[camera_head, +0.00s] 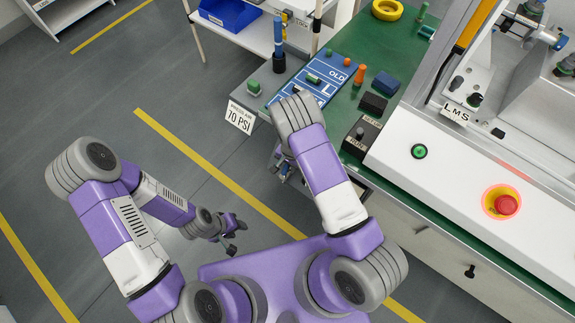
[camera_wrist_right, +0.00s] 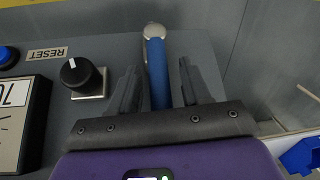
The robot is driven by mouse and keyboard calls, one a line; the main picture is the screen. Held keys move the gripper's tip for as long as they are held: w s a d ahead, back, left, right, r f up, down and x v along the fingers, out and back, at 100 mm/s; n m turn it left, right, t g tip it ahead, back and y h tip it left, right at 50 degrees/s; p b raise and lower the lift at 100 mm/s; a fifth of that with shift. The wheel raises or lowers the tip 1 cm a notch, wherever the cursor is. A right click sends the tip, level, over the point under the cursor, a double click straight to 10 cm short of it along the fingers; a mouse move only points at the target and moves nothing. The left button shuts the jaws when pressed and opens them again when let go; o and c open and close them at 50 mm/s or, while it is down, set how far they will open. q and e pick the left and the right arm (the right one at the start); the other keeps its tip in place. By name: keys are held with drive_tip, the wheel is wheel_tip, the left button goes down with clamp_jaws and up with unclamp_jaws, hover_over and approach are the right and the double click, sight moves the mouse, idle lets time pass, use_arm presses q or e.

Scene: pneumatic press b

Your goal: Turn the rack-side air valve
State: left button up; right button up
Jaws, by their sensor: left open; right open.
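In the right wrist view a blue lever (camera_wrist_right: 157,72) with a round silver end stands on a grey panel. I take it to be the air valve's handle. My right gripper (camera_wrist_right: 159,68) is open, with one finger on each side of the lever and gaps showing. Whether the lever lies at finger depth I cannot tell. In the head view my right arm hides most of this gripper and the lever cannot be made out. My left gripper (camera_head: 235,229) is open and empty over the floor, apart from everything.
Beside the lever are a black knob (camera_wrist_right: 79,73), a RESET label (camera_wrist_right: 47,54) and a blue button (camera_wrist_right: 7,56). The green-topped bench (camera_head: 344,118) holds several small parts. The floor left of the bench is clear.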

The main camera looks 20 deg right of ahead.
clamp_jaws()
idle(0.3)
drive_tip(key=shift+s, duration=0.1)
